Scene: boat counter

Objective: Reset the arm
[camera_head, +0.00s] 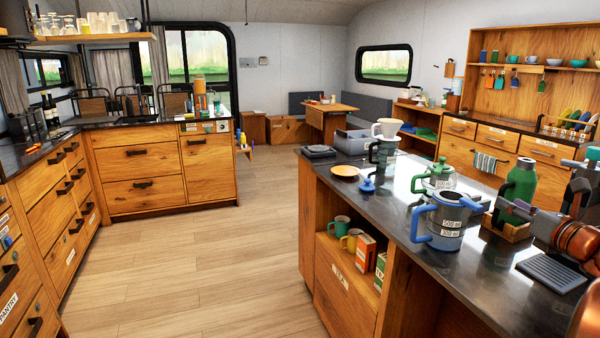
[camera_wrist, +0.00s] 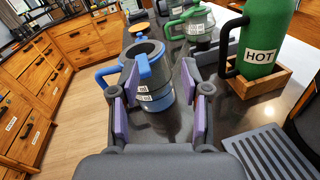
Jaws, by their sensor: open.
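My gripper (camera_wrist: 160,80) is open, with purple pads on its two fingers and nothing held between them. In the head view my gripper (camera_head: 506,208) is at the right, above the dark counter (camera_head: 405,205). A grey jug with a blue handle and a measure label (camera_head: 438,228) stands upright on the counter. In the wrist view the jug (camera_wrist: 155,92) shows between and beyond the fingertips. In the head view it appears apart from them.
A green bottle marked HOT (camera_wrist: 262,40) stands in a wooden holder (camera_wrist: 262,88) close to the right of my gripper. A ridged grey tray (camera_head: 551,272) lies in front. The floor is clear.

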